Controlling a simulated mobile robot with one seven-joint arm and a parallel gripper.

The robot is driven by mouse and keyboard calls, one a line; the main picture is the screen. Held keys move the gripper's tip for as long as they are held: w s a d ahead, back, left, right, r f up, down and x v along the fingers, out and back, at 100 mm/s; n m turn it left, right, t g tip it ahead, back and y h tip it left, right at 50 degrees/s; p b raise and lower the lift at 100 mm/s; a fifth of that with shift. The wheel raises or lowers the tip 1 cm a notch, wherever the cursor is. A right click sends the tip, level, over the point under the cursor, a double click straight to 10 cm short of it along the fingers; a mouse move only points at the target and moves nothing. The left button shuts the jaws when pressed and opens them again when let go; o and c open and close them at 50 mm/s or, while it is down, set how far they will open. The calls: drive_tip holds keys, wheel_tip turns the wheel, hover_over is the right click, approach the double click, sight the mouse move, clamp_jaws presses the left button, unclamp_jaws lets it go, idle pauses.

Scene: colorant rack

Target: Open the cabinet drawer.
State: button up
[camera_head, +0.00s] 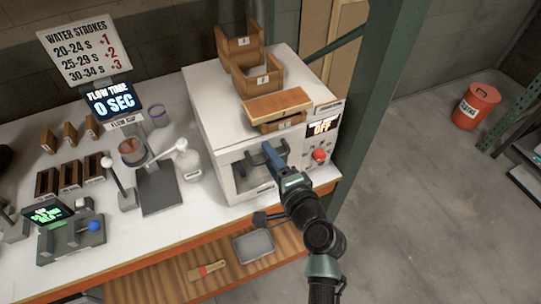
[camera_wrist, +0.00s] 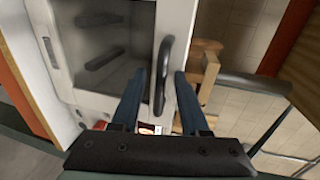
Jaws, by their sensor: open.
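The white cabinet (camera_head: 215,130) stands on the bench, with a shut front (camera_head: 238,178) that has a dark window. In the wrist view the front's window (camera_wrist: 105,45) fills the upper left, and a dark curved bar handle (camera_wrist: 163,78) runs beside it. My gripper (camera_head: 268,151) is at the cabinet's front, by the upper right of the window. Its blue fingers are open (camera_wrist: 161,76), one on each side of the handle in the wrist view. I cannot tell whether either finger touches it. In the head view my gripper hides most of the handle.
A red knob (camera_head: 319,155) and a display reading OFF (camera_head: 322,126) are right of the front. Wooden trays (camera_head: 240,48) sit on top. A green post (camera_head: 368,100) stands close on the right. A grey dustpan (camera_head: 254,246) lies on the lower shelf.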

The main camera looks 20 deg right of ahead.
clamp_jaws()
idle(1.4)
